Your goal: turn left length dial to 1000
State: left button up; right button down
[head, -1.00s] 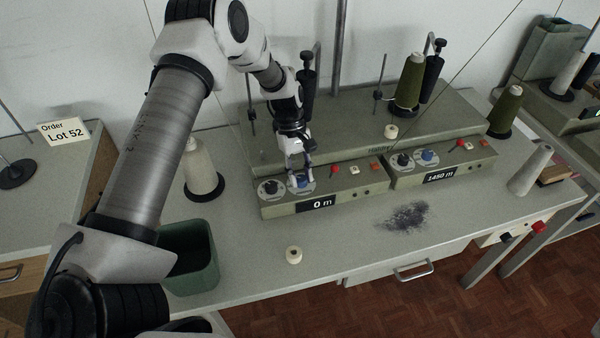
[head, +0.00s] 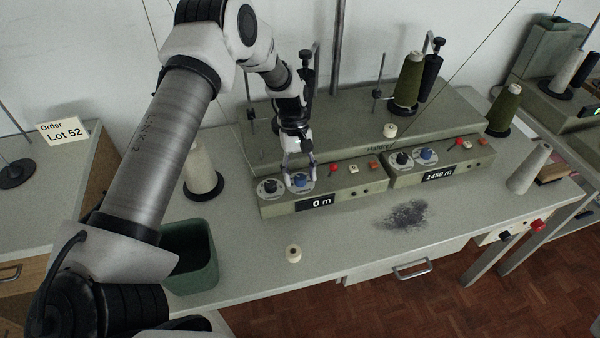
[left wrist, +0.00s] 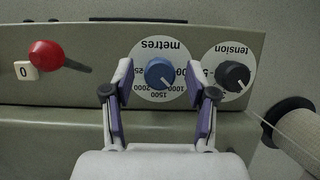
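The left length dial is a blue knob on a white "metres" disc (left wrist: 159,73), on the front unit of the left winder. It also shows in the head view (head: 300,181), above the left display (head: 315,202), which reads 0 m. My left gripper (left wrist: 158,82) is open, with one finger on each side of the blue knob and a gap visible on both sides. The fingers point down at the dial in the head view. The knob's pointer setting is too small to read surely. My right gripper is not in view.
A black tension knob (left wrist: 234,75) sits close beside the dial. A red-topped lever (left wrist: 46,55) is on its other side. The right winder's display (head: 438,176) reads 1450 m. A thread cone (head: 203,170) and a green bin (head: 190,258) stand left of the winder.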

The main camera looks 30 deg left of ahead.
pick_arm(q)
jog(key=v, duration=1.2)
